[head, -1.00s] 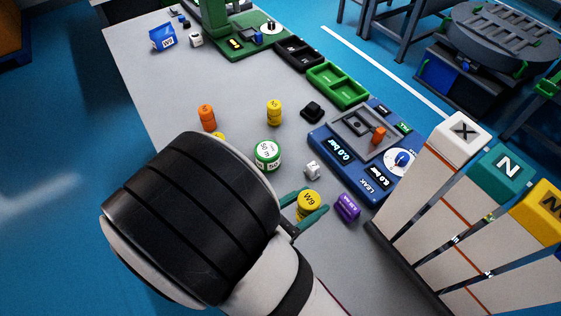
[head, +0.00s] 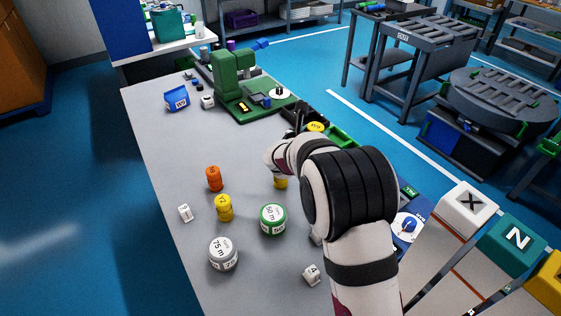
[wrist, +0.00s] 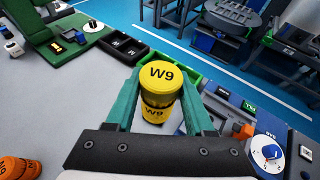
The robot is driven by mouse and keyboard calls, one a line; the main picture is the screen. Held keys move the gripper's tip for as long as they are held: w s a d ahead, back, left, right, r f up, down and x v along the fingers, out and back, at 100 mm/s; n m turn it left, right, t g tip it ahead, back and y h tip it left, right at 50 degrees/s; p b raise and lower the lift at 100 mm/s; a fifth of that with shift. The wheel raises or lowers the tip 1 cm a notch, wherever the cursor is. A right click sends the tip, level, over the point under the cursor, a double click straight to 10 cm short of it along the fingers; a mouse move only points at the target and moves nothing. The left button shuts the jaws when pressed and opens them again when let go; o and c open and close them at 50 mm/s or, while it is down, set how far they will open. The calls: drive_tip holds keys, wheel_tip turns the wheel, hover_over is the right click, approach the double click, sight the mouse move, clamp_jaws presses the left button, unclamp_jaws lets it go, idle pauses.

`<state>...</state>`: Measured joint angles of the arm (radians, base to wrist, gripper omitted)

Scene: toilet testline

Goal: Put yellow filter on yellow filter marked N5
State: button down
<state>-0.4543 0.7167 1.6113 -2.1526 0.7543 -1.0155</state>
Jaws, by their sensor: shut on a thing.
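My gripper (wrist: 162,80) is shut on a yellow filter marked W9 (wrist: 160,74), seen upright between its green fingers in the wrist view. In the head view this filter's yellow top (head: 316,127) shows just beyond my arm, which hides most of the fingers. A third yellow filter (head: 224,207) stands nearer and to the left. I cannot read N5 on either of these.
An orange filter (head: 214,178), a green-banded jar (head: 272,219), a grey jar (head: 223,253) and white cubes (head: 311,274) stand on the table. A green tray (head: 342,136) and a blue panel (head: 408,232) line the right edge. The grey table (head: 158,150) is clear at left.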

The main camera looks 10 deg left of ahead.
drive_tip(key=a+f, duration=0.2)
drive_tip(key=a, duration=0.1)
drive_tip(key=w+a+f, duration=0.1)
drive_tip(key=a+f, duration=0.1)
drive_tip(key=a, duration=0.1)
drive_tip(key=a+f, duration=0.2)
drive_tip(key=a, duration=0.1)
drive_tip(key=shift+w+a, duration=0.15)
drive_tip(key=shift+f, duration=1.9)
drive_tip(key=shift+f, duration=0.1)
drive_tip(key=shift+c, duration=1.4)
unclamp_jaws()
